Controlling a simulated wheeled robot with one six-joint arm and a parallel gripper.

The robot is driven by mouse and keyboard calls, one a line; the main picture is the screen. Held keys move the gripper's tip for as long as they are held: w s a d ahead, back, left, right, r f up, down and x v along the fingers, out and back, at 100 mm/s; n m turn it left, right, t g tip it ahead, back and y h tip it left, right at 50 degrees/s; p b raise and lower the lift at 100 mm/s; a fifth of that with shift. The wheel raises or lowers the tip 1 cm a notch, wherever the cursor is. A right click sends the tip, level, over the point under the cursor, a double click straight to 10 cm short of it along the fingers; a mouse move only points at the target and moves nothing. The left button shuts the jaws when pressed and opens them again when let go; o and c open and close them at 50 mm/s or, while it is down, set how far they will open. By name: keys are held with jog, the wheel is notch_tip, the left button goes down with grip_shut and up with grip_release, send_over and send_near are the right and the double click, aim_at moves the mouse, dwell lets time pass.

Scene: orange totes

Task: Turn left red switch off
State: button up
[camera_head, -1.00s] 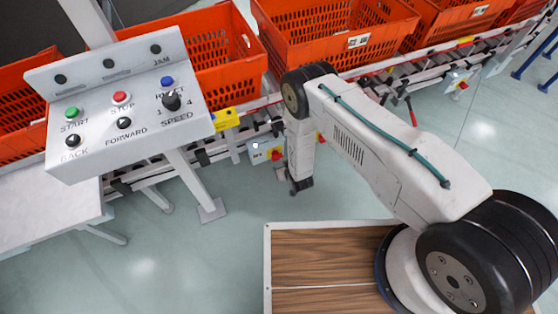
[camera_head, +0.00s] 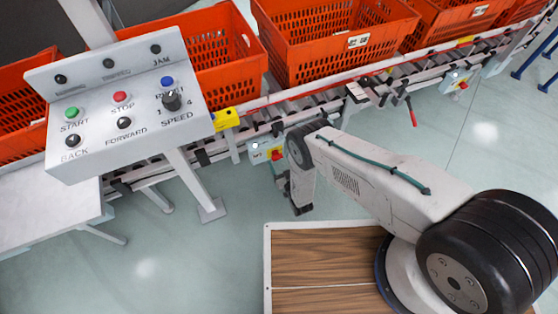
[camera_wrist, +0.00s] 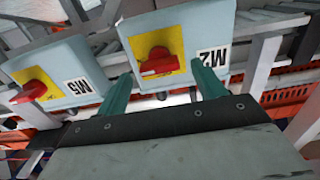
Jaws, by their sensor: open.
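In the wrist view, a grey box labelled M2 carries a red rotary switch (camera_wrist: 160,63) on a yellow plate. Its handle lies roughly crosswise in the picture. A second grey box, labelled M5, carries another red switch (camera_wrist: 32,92) at the left, its handle tilted. Both labels appear upside down. My gripper (camera_wrist: 162,88) is open; its two teal fingers point toward the M2 box, one on each side of its switch, with nothing visible between them. Contact cannot be told. In the head view, a red switch (camera_head: 276,155) shows left of my arm, which hides my fingers.
A conveyor (camera_head: 330,105) carries orange totes (camera_head: 330,45) behind the switches. A white control panel (camera_head: 130,145) with buttons stands at the left. Another red switch (camera_head: 463,86) sits farther right along the conveyor.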

jog(key=shift+x, duration=0.9)
jog(key=c, duration=1)
